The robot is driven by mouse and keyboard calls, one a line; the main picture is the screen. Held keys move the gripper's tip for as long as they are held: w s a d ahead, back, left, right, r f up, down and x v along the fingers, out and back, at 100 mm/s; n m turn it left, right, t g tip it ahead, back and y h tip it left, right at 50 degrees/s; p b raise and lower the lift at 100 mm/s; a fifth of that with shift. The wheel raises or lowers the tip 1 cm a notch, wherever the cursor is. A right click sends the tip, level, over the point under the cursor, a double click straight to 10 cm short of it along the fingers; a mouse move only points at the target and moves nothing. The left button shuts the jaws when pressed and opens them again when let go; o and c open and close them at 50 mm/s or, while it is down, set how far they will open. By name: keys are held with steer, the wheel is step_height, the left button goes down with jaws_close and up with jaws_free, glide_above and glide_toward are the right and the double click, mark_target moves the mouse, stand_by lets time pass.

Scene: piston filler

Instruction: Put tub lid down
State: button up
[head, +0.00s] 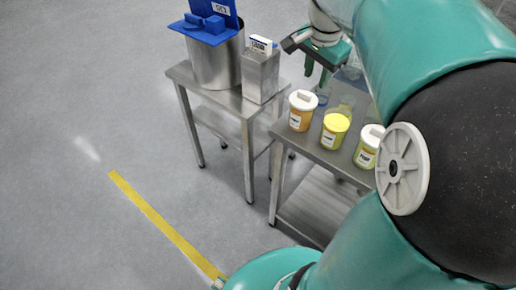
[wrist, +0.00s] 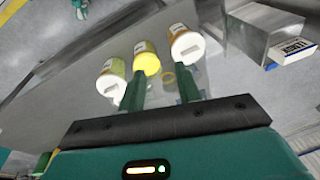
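Three labelled tubs stand in a row on a steel table. The orange tub (head: 300,117) wears a white lid (head: 303,99) with a raised block handle. The middle yellow tub (head: 332,138) shows a bare yellow top and no white lid. The yellow-green tub (head: 365,155) wears a white lid (head: 373,136). All three also show in the wrist view: orange (wrist: 184,36), yellow (wrist: 146,60) and yellow-green (wrist: 112,71). My gripper (wrist: 160,90) has its green fingers spread, with nothing seen held between them. In the head view my gripper (head: 318,70) is above the table, behind the orange tub.
Clear, empty-looking containers (head: 345,103) stand behind the tubs. On the left table (head: 222,98) are a steel pot (head: 216,64) with a blue lid (head: 208,30) and a steel box (head: 260,75) with a white-and-blue block (head: 261,44) on top. Open floor lies left.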

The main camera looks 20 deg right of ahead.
steer(key=s+a+f+n+t, duration=0.1)
steer(key=s+a+n, duration=0.3)
steer(key=a, duration=0.3)
steer(key=s+a+f+n+t+y, duration=0.1)
steer(key=s+a+f+n, duration=0.1)
steer(key=s+a+n, duration=0.2)
steer(key=s+a+f+n+t, duration=0.1)
steer(key=s+a+n, duration=0.3)
steer(key=a+n, duration=0.3)
steer(key=a, duration=0.2)
steer(key=shift+s+a+f+t, duration=0.2)
steer(key=shift+s+a+t, duration=0.1)
steer(key=shift+a, duration=0.1)
steer(key=shift+d, duration=0.15)
